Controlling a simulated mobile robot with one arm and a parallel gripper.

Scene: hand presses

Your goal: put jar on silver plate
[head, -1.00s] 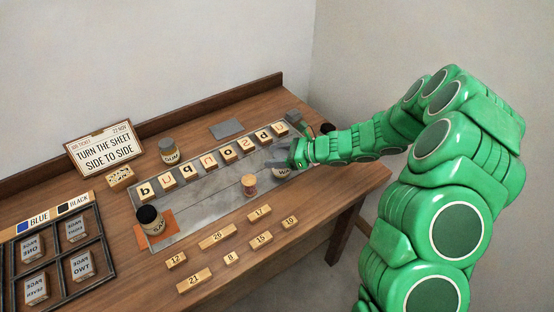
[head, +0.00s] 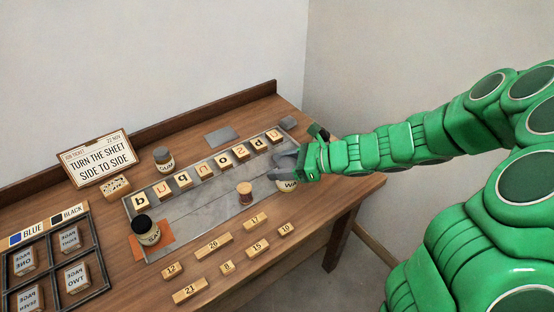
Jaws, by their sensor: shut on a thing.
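My gripper (head: 282,164) is shut on a jar (head: 287,186) with a pale label that reads "WA" as far as it shows. The fingers and wrist hide the jar's top. The jar is at the right end of the long silver plate (head: 187,220), in front of its row of letter blocks. I cannot tell whether its base touches anything. A small flat grey plate (head: 221,136) lies bare behind the row.
A black-lidded jar (head: 146,230) stands on an orange sheet (head: 167,236) at the left end. A grey-lidded jar (head: 163,160) stands behind. A wooden spool (head: 244,193) stands left of my gripper. Several number blocks (head: 214,246) lie in front.

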